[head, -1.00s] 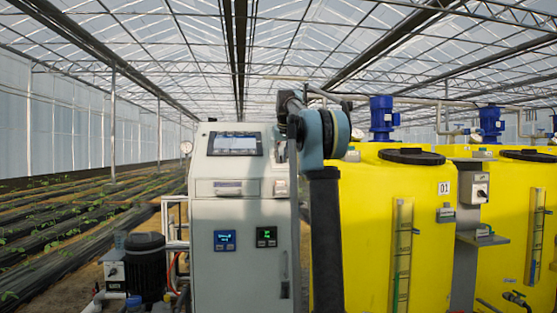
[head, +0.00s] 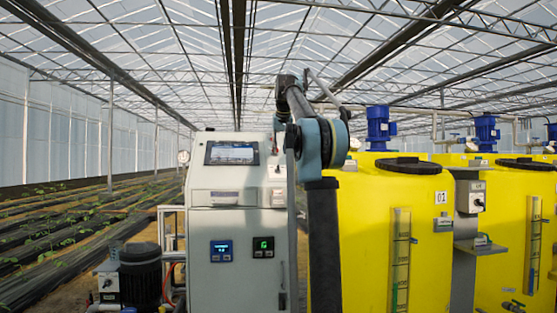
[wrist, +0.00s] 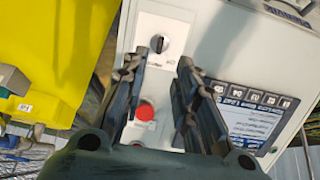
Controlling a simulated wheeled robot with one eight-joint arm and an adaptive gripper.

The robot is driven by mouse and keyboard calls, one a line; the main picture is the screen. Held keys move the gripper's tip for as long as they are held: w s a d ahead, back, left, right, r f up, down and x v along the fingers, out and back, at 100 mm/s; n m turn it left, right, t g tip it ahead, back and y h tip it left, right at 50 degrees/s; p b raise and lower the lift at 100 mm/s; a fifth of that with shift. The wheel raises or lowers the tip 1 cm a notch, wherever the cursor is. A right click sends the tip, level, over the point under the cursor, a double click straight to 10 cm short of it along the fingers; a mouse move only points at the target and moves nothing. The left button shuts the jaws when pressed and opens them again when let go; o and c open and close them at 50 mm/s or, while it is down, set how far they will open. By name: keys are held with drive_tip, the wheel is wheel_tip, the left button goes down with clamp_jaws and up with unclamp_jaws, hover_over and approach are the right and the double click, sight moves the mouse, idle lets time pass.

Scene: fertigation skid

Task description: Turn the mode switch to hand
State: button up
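In the wrist view a black rotary selector knob (wrist: 159,43), which looks like the mode switch, sits on a pale plate on the grey control cabinet (wrist: 205,35). Its pointer setting is too small to read. My gripper (wrist: 162,62) is open and empty, its two dark fingers spread on either side below the knob, which shows just past the gap between the tips. I see no contact with the knob. In the head view the cabinet (head: 238,290) stands left of my arm; my gripper cannot be made out there, and my arm covers part of the cabinet's right side.
A red button (wrist: 145,112) shows between the fingers, and a display screen (wrist: 250,115) lies to the right. A yellow tank (head: 375,220) stands right of the cabinet. A black pump motor (head: 140,275) is at the left; planted rows lie beyond.

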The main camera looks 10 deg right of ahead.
drive_tip(key=shift+v, duration=0.85)
drive_tip(key=s+f+g, duration=0.2)
drive_tip(key=s+f, duration=2.3)
drive_tip(key=f, duration=0.4)
drive_tip(key=s+f+g, duration=0.2)
drive_tip(key=s+f, duration=2.4)
drive_tip(key=f, duration=0.3)
drive_tip(key=shift+a+f, duration=0.3)
drive_tip(key=shift+a, duration=0.15)
